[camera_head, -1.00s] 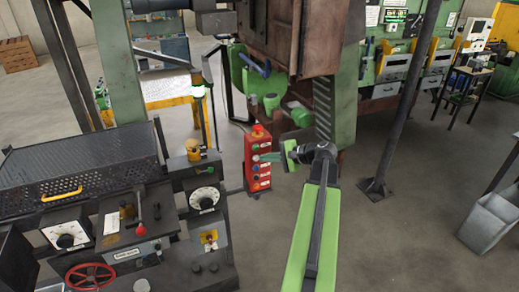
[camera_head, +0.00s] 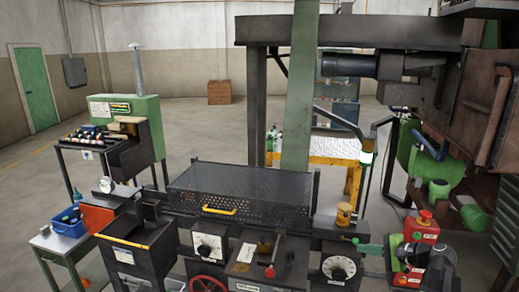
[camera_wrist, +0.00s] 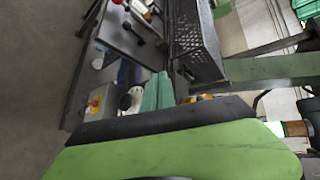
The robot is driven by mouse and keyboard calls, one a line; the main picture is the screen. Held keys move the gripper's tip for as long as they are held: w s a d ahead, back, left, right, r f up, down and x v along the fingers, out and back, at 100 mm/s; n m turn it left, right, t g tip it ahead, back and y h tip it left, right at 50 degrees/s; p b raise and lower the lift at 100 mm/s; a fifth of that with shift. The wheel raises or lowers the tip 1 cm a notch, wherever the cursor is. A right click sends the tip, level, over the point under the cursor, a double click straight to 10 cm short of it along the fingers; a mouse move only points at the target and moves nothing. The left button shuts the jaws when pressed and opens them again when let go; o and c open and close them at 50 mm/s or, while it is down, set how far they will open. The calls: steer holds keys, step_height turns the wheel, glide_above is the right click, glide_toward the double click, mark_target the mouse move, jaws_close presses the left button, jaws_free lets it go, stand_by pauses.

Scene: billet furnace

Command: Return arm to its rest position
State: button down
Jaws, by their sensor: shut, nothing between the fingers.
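My gripper (camera_head: 370,249) is at the lower right of the head view. Its teal fingers point left and are shut, with nothing between them. They appear in front of the console, near its right dial (camera_head: 338,268); the gap in depth is hard to judge. My dark and green arm behind it hides part of the red control box (camera_head: 427,232). In the wrist view the teal fingers (camera_wrist: 158,92) are closed together, with the console's black perforated cover (camera_wrist: 195,40) beyond them.
The console has a perforated cover (camera_head: 240,195) with a yellow handle, and a red handwheel (camera_head: 208,284). A green post (camera_head: 300,90) rises behind it. A rusty furnace housing (camera_head: 480,105) stands at the right. A blue bin (camera_head: 68,222) is at the left. Open floor lies at the back left.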

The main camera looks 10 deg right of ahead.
steer(key=a+f+n+g+b, duration=0.25)
steer(key=a+f, duration=0.25)
steer(key=a, duration=0.6)
steer(key=a+f+n+g+b, duration=0.25)
steer(key=a+f, duration=0.35)
steer(key=a, duration=0.4)
steer(key=a+f+n+g+b, duration=0.1)
steer(key=a+f+n+g, duration=0.3)
steer(key=a, duration=0.7)
steer(key=s+a+f+n+h+b, duration=0.2)
steer(key=s+a+f+n+h, duration=0.15)
steer(key=a+f, duration=0.2)
steer(key=s+d+f+n+g+h, duration=0.1)
steer(key=s+d+n+h, duration=0.1)
steer(key=d, duration=0.6)
steer(key=shift+s+f+h, duration=0.4)
steer(key=shift+s+h, duration=0.1)
steer(key=shift+h, duration=0.45)
